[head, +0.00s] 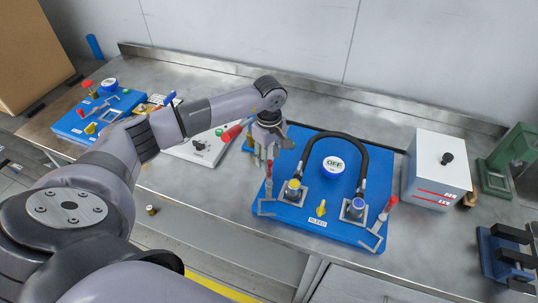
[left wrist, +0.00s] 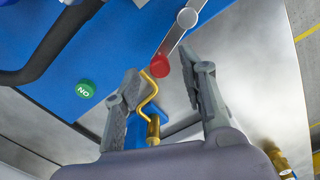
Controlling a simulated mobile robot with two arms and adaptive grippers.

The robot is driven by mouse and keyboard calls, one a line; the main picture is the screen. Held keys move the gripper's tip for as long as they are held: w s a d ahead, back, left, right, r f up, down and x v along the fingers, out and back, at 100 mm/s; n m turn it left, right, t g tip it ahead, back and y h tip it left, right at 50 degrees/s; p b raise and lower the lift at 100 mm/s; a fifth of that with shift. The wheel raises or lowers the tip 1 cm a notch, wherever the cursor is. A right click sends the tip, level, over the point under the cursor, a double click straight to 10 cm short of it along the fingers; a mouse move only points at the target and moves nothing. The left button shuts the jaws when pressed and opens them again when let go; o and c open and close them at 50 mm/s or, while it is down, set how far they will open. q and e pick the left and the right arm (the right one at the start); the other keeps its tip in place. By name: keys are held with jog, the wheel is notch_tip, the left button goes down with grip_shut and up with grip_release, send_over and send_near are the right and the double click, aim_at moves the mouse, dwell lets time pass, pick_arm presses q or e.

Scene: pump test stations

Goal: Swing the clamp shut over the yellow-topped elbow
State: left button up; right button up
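The yellow-topped elbow (head: 293,188) stands at the left of the blue pump board (head: 318,228), at one end of a black hose (head: 330,135). A grey clamp with a red handle (head: 268,187) stands just left of it; its bar does not visibly cross the yellow top. My left gripper (head: 267,153) is above and behind this handle. In the left wrist view the left gripper (left wrist: 168,85) is open and empty, with a red-tipped grey lever (left wrist: 160,66) just beyond the fingertips. A yellow bent rod (left wrist: 149,97) shows between the fingers. My right gripper is not in view.
A blue-topped elbow (head: 356,207) and a second red-handled clamp (head: 390,204) are on the board's right. A white box (head: 436,170) stands right; another blue board (head: 75,125) lies left. The table's front middle is clear.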

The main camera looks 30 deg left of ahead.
pick_arm(q)
jog(key=shift+f, duration=0.65)
jog(key=shift+c, duration=0.6)
grip_shut()
